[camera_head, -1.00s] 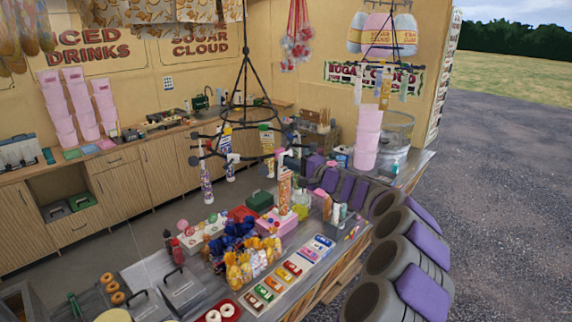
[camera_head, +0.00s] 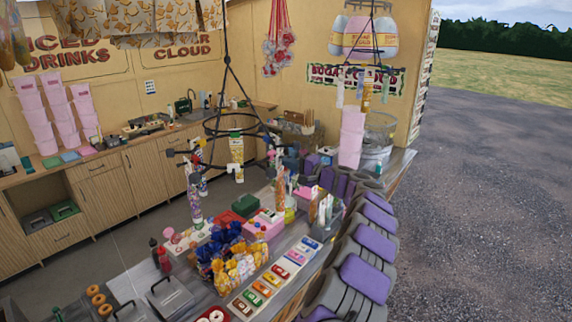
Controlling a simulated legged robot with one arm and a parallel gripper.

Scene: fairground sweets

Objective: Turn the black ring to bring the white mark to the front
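The black ring (camera_head: 228,136) hangs level from dark rods above the counter. Dark arms with clips stick out around it and hold colourful sweet tubes. A yellow-green tube (camera_head: 237,147) hangs at the back, a patterned tube (camera_head: 195,205) at the left front and an orange one (camera_head: 280,190) at the right. Small pale patches show by the clips; I cannot tell which is the white mark.
The counter below holds bagged sweets (camera_head: 235,260), a pink box (camera_head: 263,226) and small coloured packs (camera_head: 272,280). Pink stacked tubs (camera_head: 351,140) stand behind my arm. A second hanging rack (camera_head: 366,55) is at the upper right. Open gravel (camera_head: 480,180) lies to the right.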

